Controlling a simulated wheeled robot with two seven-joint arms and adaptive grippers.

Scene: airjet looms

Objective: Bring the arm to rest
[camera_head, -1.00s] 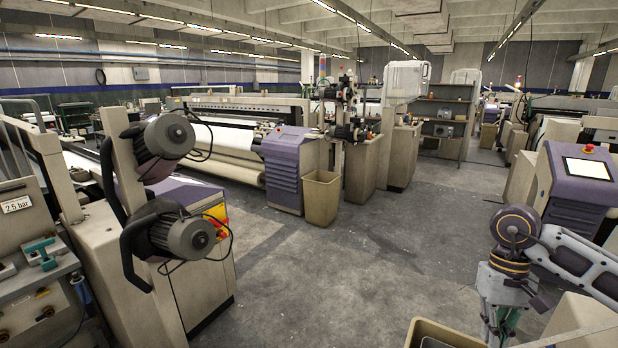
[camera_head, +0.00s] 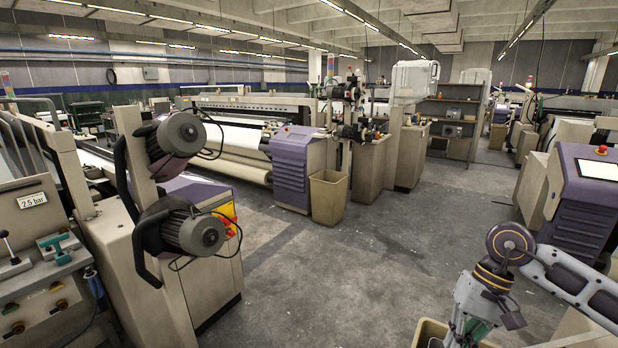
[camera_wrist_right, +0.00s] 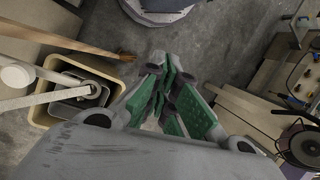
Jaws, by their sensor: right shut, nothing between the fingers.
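My right arm (camera_head: 568,275) comes in from the right edge in the head view. It bends at a dark round joint and points down, with its gripper low in the picture and partly cut off by the bottom edge. In the right wrist view my right gripper (camera_wrist_right: 163,72) has its green-padded fingers together and holds nothing. It hangs over the floor, beside an open beige bin (camera_wrist_right: 42,112) and apart from it. My left arm and gripper are not in view.
The beige bin's rim also shows at the bottom of the head view (camera_head: 422,326). A loom end with two motors (camera_head: 180,134) stands left. A purple-sided machine (camera_head: 588,205) stands right, behind my arm. A taller bin (camera_head: 328,198) stands farther back. Grey floor (camera_head: 350,270) is open between them.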

